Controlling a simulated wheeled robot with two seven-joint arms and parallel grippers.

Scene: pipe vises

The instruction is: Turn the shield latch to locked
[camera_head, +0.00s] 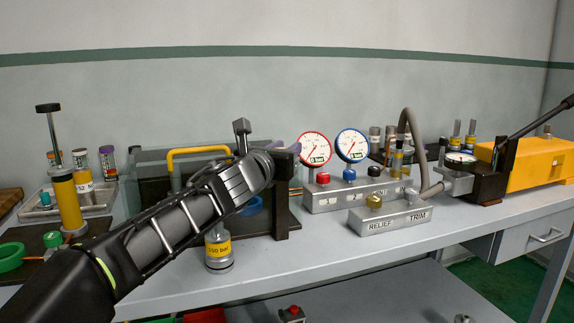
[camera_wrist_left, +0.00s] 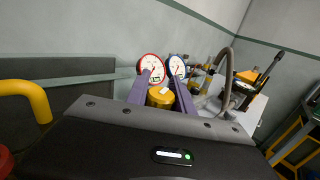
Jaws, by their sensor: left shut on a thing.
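The clear shield (camera_head: 140,158) with a yellow handle (camera_head: 200,150) stands over the left part of the bench. A dark post (camera_head: 281,200) rises at its right end. My left gripper (camera_head: 288,147) is at the top of this post, its purple fingers pointing right. In the left wrist view, the fingers (camera_wrist_left: 162,92) are on either side of a yellow knob-like piece (camera_wrist_left: 159,98), which looks like the shield latch. The gripper is shut on it. In the head view the latch is hidden by the gripper and post, so its turn cannot be read. My right gripper is not in view.
Right of the post stand a grey block with red (camera_head: 313,148) and blue (camera_head: 352,145) gauges, and a RELIEF/TRIM block (camera_head: 390,218). A yellow pump unit (camera_head: 540,158) is at far right. A 350 bar cylinder (camera_head: 218,248) stands near my forearm. The front right bench is clear.

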